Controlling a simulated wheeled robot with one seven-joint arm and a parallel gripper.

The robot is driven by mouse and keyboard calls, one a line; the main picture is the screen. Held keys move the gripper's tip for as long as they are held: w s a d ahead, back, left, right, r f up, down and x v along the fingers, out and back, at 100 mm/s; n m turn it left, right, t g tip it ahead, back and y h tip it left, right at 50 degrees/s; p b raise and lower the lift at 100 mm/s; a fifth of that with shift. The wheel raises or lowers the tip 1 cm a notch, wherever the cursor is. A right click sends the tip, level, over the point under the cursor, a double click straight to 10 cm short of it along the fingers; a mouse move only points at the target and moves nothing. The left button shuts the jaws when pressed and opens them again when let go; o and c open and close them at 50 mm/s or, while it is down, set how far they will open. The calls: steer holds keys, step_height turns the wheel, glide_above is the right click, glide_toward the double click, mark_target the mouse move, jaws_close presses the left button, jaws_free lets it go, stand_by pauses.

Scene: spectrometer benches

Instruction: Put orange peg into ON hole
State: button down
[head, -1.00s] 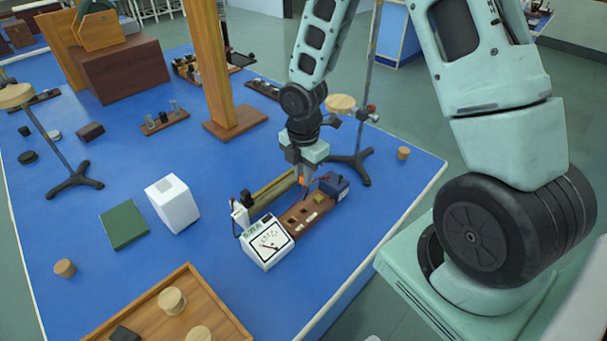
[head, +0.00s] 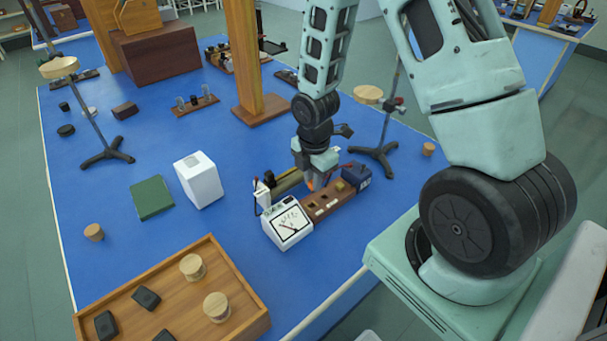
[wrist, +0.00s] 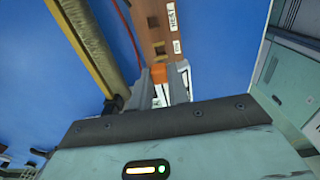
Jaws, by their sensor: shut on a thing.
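The orange peg (wrist: 158,73) is between my fingertips in the wrist view, and my gripper (wrist: 168,84) is shut on it. In the head view my gripper (head: 311,182) is low beside the brown block, close to the meter end. The brown wooden block (head: 340,204) has square holes and white labels. In the wrist view one label reads HEAT, and a smaller label beside the hole (wrist: 160,47) nearest the peg is too small to read surely. The peg's lower end is hidden, so I cannot tell whether it touches the block.
A white dial meter (head: 287,224) stands at the block's near end and a dark blue box (head: 355,176) at its far end. A brass-coloured bar (wrist: 85,45) runs alongside. A stand (head: 374,152) is behind right. A wooden tray (head: 254,325) is in front.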

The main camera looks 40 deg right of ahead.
mark_target(312, 192)
steer(key=shift+a+f+b, duration=0.1)
steer(key=shift+f+b, duration=0.4)
steer(key=shift+f, duration=0.15)
steer(key=shift+f+b, duration=2.25)
steer(key=shift+f, duration=0.4)
steer(key=c, duration=1.3)
jaws_free()
steer(key=shift+o, duration=0.2)
step_height(312, 192, up, 17)
steer(key=p, duration=0.1)
steer(key=shift+r+p, duration=0.2)
steer(key=shift+p, duration=0.15)
